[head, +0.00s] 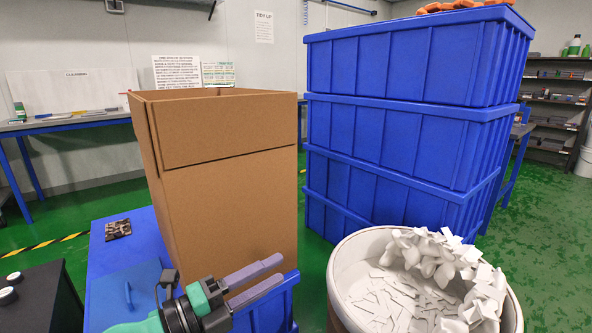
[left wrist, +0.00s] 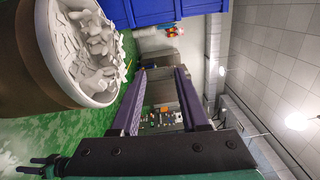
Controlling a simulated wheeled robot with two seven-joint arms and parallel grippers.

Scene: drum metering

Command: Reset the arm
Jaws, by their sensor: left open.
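My left gripper (head: 268,281) comes in from the bottom of the head view, with a green and black wrist and two grey-purple fingers. Its fingers are apart with nothing between them. It is in front of the lower part of a tall cardboard box (head: 228,205) and left of a round drum (head: 342,283). In the left wrist view the two fingers (left wrist: 161,80) are spread and empty, and the drum (left wrist: 38,75) is at the upper left. The drum holds many white pieces (head: 400,290), heaped at its far right side. My right gripper is not in view.
Stacked blue crates (head: 400,130) stand behind the drum, with orange items (head: 460,5) on top. A blue surface (head: 110,260) with a small dark packet (head: 118,229) lies left of the box. A bench (head: 70,122) and shelves (head: 553,100) stand farther back. Green floor (head: 312,255) shows between box and drum.

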